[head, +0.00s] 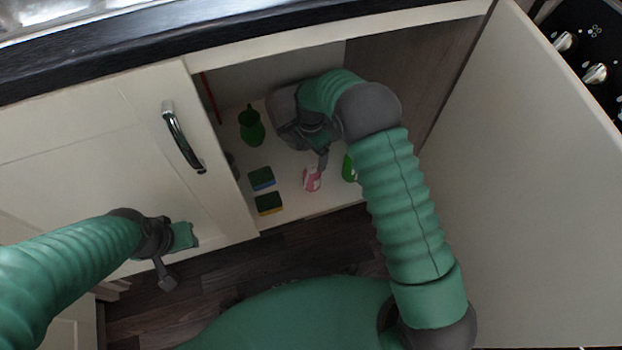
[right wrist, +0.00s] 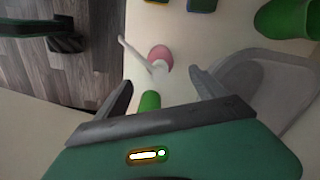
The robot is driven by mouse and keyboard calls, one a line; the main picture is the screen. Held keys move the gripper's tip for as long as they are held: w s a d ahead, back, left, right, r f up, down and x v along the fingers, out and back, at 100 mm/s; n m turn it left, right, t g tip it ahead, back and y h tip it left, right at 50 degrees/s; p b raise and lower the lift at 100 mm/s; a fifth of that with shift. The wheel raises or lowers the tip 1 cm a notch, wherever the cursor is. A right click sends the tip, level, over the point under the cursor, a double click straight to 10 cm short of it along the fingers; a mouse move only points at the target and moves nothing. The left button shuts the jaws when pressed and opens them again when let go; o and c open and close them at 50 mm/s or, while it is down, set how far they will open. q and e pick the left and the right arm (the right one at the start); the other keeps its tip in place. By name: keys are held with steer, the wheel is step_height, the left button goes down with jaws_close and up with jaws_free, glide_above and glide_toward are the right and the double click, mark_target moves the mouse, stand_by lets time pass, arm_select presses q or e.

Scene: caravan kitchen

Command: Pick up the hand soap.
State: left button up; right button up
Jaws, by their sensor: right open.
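The hand soap appears to be the small pink and white bottle (head: 312,179) standing in the open lower cabinet, near its front. In the right wrist view the pink bottle (right wrist: 161,56) shows with a white pump spout, beyond and between my fingertips. My right gripper (right wrist: 160,80) is open, with nothing held between its fingers. In the head view my right gripper (head: 316,157) is inside the cabinet, just behind and above the bottle, partly hiding it. My left gripper (head: 178,262) hangs in front of the closed left door; its finger opening is unclear.
A green bottle (head: 348,168) stands close right of the soap, partly hidden by my arm. Another green bottle (head: 251,125) stands farther back left. Two sponges (head: 262,178) (head: 268,204) lie left of the soap. The open door (head: 530,180) bounds the right side.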

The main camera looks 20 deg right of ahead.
step_height(320, 180, down, 6)
steer(key=shift+f+b, duration=0.1)
steer(key=shift+b, duration=1.15)
step_height(320, 180, down, 5)
steer(key=b, duration=0.3)
steer(key=shift+f, duration=0.15)
arm_select(q)
steer(key=s+x, duration=0.1)
steer(key=x, duration=0.5)
steer(key=shift+f, duration=0.55)
arm_select(e)
steer(key=shift+r, duration=0.2)
jaws_close()
arm_select(q)
steer(key=shift+s, duration=0.1)
steer(key=shift+r, duration=0.1)
arm_select(e)
steer(key=shift+r, duration=0.1)
